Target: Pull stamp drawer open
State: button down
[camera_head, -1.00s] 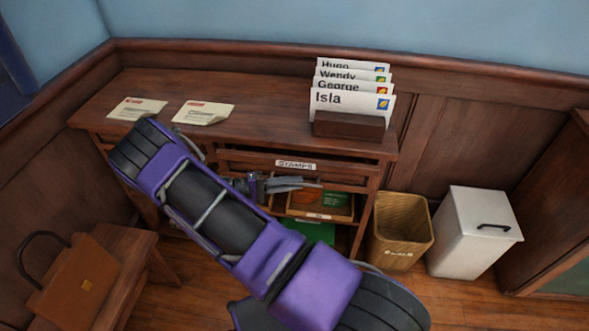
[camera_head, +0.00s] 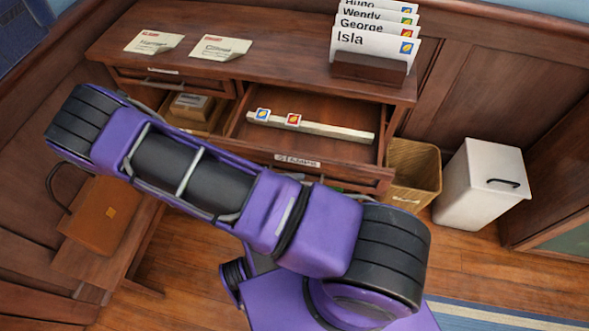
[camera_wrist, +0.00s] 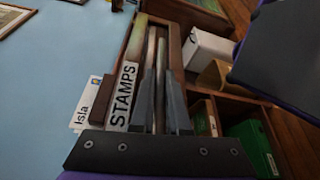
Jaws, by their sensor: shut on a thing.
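The stamp drawer (camera_head: 340,172) stands pulled out of the wooden desk, its front label towards me. Inside it a pale strip (camera_head: 330,130) lies across the floor, with a blue stamp (camera_head: 262,114) and a red stamp (camera_head: 293,119) at its left part. In the wrist view the drawer's white STAMPS label (camera_wrist: 122,97) is beside my gripper (camera_wrist: 162,80). The fingers are shut on the drawer's handle, which is mostly hidden between them. In the head view my purple arm hides the gripper and the handle.
Two letters (camera_head: 154,41) and a rack of named envelopes (camera_head: 375,48) are on the desktop. A wicker basket (camera_head: 413,170) and a white bin (camera_head: 482,185) stand close right of the drawer. A brown bag (camera_head: 100,215) is at left.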

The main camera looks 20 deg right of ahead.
jog(key=shift+s, duration=0.1)
jog(key=c, duration=0.9)
grip_release()
jog(key=b+v, duration=0.1)
jog(key=v, duration=1.6)
jog(key=shift+a, duration=0.25)
